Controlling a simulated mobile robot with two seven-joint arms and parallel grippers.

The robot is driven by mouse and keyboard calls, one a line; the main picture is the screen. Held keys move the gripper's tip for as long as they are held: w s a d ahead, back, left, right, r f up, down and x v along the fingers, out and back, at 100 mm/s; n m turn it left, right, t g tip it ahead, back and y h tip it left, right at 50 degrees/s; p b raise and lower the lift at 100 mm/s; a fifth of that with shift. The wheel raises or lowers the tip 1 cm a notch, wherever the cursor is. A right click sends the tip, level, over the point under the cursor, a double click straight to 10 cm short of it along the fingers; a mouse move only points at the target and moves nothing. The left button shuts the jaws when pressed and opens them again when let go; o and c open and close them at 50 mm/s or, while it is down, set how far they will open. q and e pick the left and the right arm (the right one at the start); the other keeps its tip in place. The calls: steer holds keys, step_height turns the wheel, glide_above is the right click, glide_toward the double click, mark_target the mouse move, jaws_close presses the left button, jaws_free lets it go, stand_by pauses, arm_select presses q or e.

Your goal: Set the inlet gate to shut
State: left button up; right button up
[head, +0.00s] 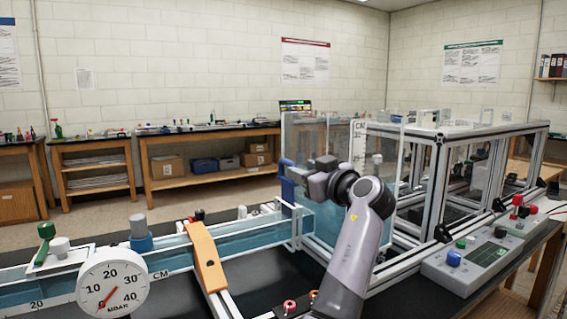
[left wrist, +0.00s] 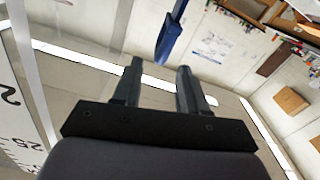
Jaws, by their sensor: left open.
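A blue handle-like part (head: 287,183) stands upright at the near left edge of the clear water tank (head: 322,222), where the channel meets it. It may belong to the inlet gate; no label is readable, and its setting cannot be told. My left gripper (head: 318,180) is just right of it in the head view, with its fingertips unclear there. In the left wrist view my left gripper (left wrist: 159,68) is open with nothing between its fingers. The blue part (left wrist: 172,32) shows beyond the fingertips, apart from them. My right gripper is not in view.
A water channel (head: 178,262) with an orange bridge piece (head: 206,258) runs left. A dial gauge (head: 112,283) and a green-topped handle (head: 46,231) stand near it. The aluminium frame (head: 432,185) and a control box (head: 482,258) are right of my arm.

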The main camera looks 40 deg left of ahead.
mark_target(289, 164)
arm_select(q)
steer(key=p+x, duration=0.1)
steer(key=x, duration=0.5)
steer(key=shift+a+p, duration=0.1)
steer(key=shift+p, duration=0.3)
steer(key=shift+w+a, duration=0.15)
steer(key=shift+a, duration=0.3)
steer(key=shift+c, duration=0.2)
jaws_close()
